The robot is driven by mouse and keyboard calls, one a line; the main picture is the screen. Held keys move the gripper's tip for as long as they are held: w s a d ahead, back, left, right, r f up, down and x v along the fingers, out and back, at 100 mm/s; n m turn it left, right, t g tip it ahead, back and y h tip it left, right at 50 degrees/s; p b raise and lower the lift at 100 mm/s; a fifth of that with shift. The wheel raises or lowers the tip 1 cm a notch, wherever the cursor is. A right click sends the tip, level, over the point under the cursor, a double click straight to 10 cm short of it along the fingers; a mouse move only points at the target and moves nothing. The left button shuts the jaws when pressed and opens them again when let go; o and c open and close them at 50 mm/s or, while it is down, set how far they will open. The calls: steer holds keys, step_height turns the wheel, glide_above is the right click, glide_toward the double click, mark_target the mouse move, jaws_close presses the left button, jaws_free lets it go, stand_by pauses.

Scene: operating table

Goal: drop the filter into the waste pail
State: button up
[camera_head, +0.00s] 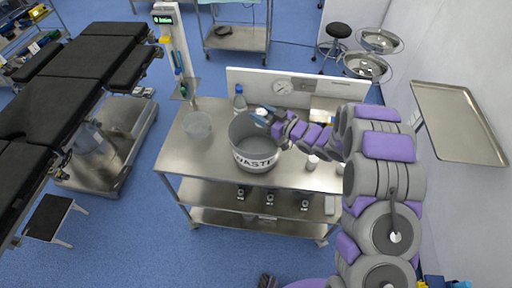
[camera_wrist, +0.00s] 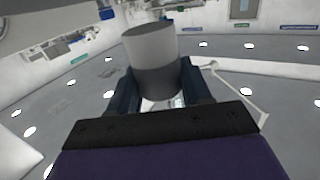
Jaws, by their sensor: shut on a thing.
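The waste pail (camera_head: 255,150) is a grey, open-topped round bucket marked "WASTE", standing upright on the steel table. My gripper (camera_head: 262,115) reaches in from the right and is over the pail's opening. In the wrist view, my gripper (camera_wrist: 160,85) is shut on the filter (camera_wrist: 152,45), a cylinder with a light grey upper part and a darker lower part. In the head view the filter (camera_head: 262,111) is small, pale and partly hidden by the fingers.
The steel table (camera_head: 185,150) has a clear bowl (camera_head: 197,125) left of the pail and a bottle (camera_head: 240,98) behind it. A white back panel (camera_head: 310,88) with a gauge stands along the rear edge. Small jars (camera_head: 312,162) stand right of the pail, below my arm.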

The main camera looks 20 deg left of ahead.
steer(key=shift+a+f, duration=0.1)
steer(key=shift+f, duration=0.2)
steer(key=shift+d+r, duration=0.1)
steer(key=shift+d, duration=0.15)
steer(key=o, duration=0.8)
steer(key=shift+d, duration=0.2)
steer(key=o, duration=0.3)
steer(key=shift+a, duration=0.3)
steer(key=v, duration=1.7)
steer(key=shift+d+p, duration=0.2)
steer(key=shift+p, duration=0.15)
